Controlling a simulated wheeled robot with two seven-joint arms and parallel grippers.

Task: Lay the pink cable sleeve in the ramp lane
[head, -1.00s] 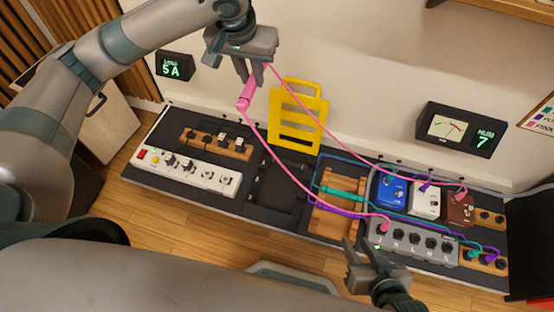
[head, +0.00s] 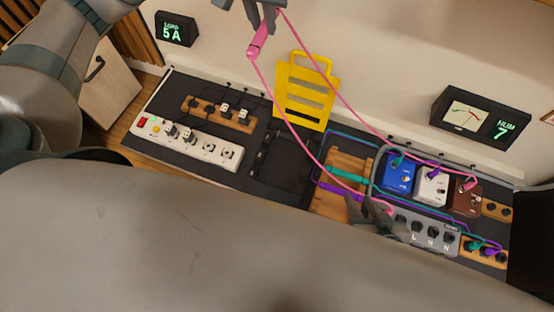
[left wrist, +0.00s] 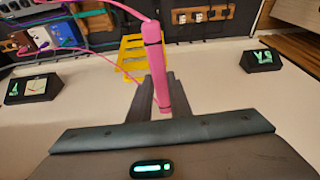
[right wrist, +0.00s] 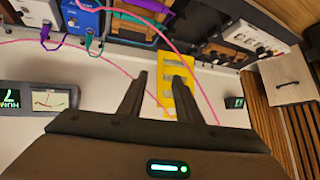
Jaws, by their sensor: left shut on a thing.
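The pink cable sleeve (head: 258,41) hangs in my left gripper (head: 262,22), at the top of the head view. In the left wrist view the sleeve (left wrist: 153,65) stands between the shut fingers. Pink cable runs from it down to the pedals and the grey box. The black ramp (head: 285,168) lies on the board with its yellow lid (head: 306,92) raised behind it; its lanes are hard to make out. My right gripper (head: 368,207) is over the left end of the grey box, beside the pink cable. Its fingers (right wrist: 158,92) are apart and empty.
A wooden rack (head: 340,165) carries teal and purple sleeves right of the ramp. Blue (head: 397,174), white (head: 431,186) and brown (head: 465,196) pedals stand behind the grey box (head: 430,236). A white power strip (head: 190,144) is at left.

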